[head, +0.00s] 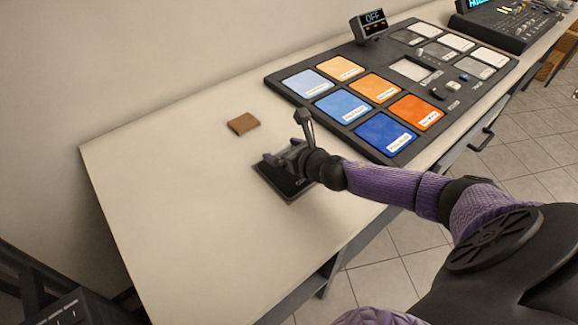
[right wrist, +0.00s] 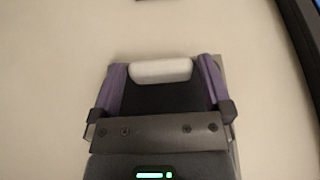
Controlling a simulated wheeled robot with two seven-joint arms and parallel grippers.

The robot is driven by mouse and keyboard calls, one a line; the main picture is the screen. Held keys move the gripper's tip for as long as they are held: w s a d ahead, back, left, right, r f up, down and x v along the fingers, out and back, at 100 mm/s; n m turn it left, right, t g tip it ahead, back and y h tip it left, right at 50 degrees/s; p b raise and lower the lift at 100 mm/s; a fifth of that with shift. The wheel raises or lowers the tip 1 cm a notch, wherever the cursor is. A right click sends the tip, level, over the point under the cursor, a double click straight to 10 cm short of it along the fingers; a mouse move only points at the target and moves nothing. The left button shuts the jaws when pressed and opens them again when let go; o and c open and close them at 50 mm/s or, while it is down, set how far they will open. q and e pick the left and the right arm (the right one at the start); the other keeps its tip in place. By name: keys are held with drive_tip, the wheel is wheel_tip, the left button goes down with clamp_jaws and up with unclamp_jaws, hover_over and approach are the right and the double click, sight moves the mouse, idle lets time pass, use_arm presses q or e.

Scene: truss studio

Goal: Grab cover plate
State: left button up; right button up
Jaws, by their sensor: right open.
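A dark, flat plate, apparently the cover plate (head: 290,191), lies on the left part of the table under my right gripper, which hides much of it. My right gripper (head: 284,150) is open over it. In the right wrist view my right gripper (right wrist: 163,76) has its purple fingers either side of a pale rounded bar (right wrist: 160,70). The bar sits between the fingers, with a dark surface below it. I cannot tell whether the fingers touch it. My left gripper is not in view.
A small brown block (head: 243,123) lies behind my right gripper. A large dark panel with blue, orange and grey pads (head: 383,134) is to the right, with a small "OFF" display (head: 373,19) at its back. The table's left part (head: 160,190) is clear.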

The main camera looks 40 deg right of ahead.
drive_tip(key=c, duration=1)
